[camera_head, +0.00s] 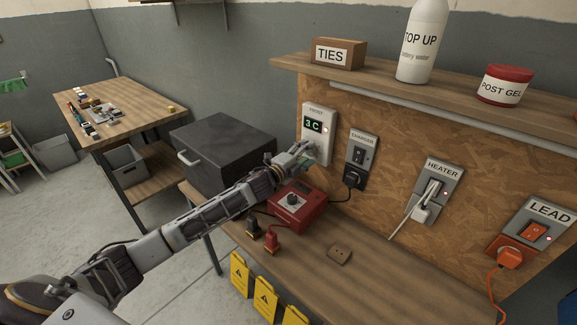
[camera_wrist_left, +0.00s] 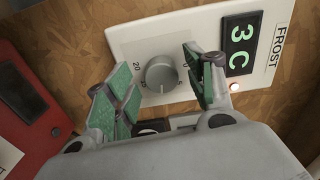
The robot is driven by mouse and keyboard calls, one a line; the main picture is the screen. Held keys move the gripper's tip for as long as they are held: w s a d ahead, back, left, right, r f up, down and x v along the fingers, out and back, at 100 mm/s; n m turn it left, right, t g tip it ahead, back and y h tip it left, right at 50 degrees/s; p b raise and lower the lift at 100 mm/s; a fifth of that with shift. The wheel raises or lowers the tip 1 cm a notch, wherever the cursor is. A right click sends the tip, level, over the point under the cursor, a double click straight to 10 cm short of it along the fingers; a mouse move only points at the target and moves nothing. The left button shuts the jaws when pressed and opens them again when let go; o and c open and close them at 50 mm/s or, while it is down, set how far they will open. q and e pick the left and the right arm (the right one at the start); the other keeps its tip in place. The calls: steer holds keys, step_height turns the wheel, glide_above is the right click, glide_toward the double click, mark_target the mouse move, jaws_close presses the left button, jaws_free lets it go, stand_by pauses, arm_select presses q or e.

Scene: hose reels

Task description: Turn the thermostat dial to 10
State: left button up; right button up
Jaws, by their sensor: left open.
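The thermostat (camera_head: 318,118) is a white wall panel labelled FROST, with a lit display (camera_head: 313,125) reading 3 C. In the left wrist view the panel (camera_wrist_left: 205,25) fills the upper middle, with a round grey dial (camera_wrist_left: 160,74) and printed numbers, 5 and 20 among them. My left gripper (camera_head: 303,155) is at the panel's lower part and hides the dial in the head view. In the wrist view the green-padded fingers of this gripper (camera_wrist_left: 161,84) are open, one on each side of the dial. I cannot tell whether they touch it. My right gripper is not in view.
A dark chest (camera_head: 222,150) stands left. Charger (camera_head: 359,150), heater (camera_head: 437,187) and lead (camera_head: 533,230) switches line the board. A shelf (camera_head: 430,85) overhangs it.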

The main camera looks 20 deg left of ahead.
arm_select(q)
steer(key=v, duration=1.1)
stand_by(0.8)
steer(key=shift+s, duration=0.15)
stand_by(0.5)
